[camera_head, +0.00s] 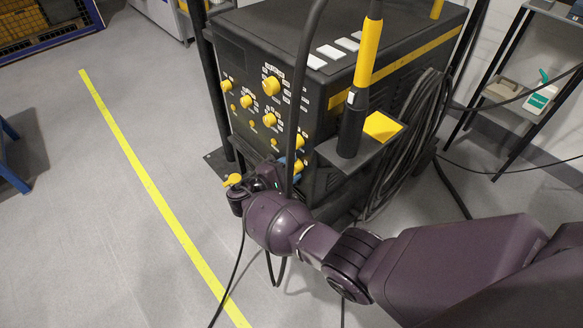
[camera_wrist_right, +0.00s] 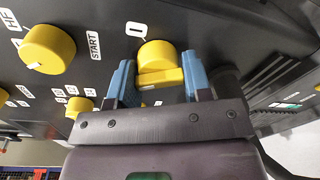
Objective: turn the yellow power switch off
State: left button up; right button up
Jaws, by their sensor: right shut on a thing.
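The yellow power switch (camera_wrist_right: 156,53) is a round knob with a raised grip bar, set in the dark front panel of the welding machine (camera_head: 340,75). A white 0 label stands just above it in the right wrist view. My right gripper (camera_wrist_right: 158,80) has its blue fingers shut on the switch's bar, one on each side. In the head view the right gripper (camera_head: 297,169) reaches the panel's lower right corner, where a cable and my own wrist partly hide the switch. My left gripper is not in view.
Other yellow knobs (camera_head: 271,86) sit on the panel. A black cable hangs in front of it. A yellow-and-black torch (camera_head: 368,55) stands at the right side beside coiled cables (camera_head: 415,125). A shelf with a spray bottle (camera_head: 540,95) is at right.

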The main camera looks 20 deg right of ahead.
jog(key=shift+w+r+n+g, duration=0.1)
jog(key=shift+r+n+g, duration=0.05)
jog(key=shift+n, duration=0.7)
jog(key=shift+w+r+n+g, duration=0.1)
jog(key=shift+r+n+g, duration=0.05)
jog(key=shift+n, duration=0.7)
jog(key=o, duration=0.8)
jog(key=shift+f, duration=0.15)
jog(key=shift+s, duration=0.1)
jog(key=shift+s+a, duration=0.1)
jog(key=shift+a, duration=0.15)
jog(key=v, duration=1)
jog(key=shift+a, duration=0.1)
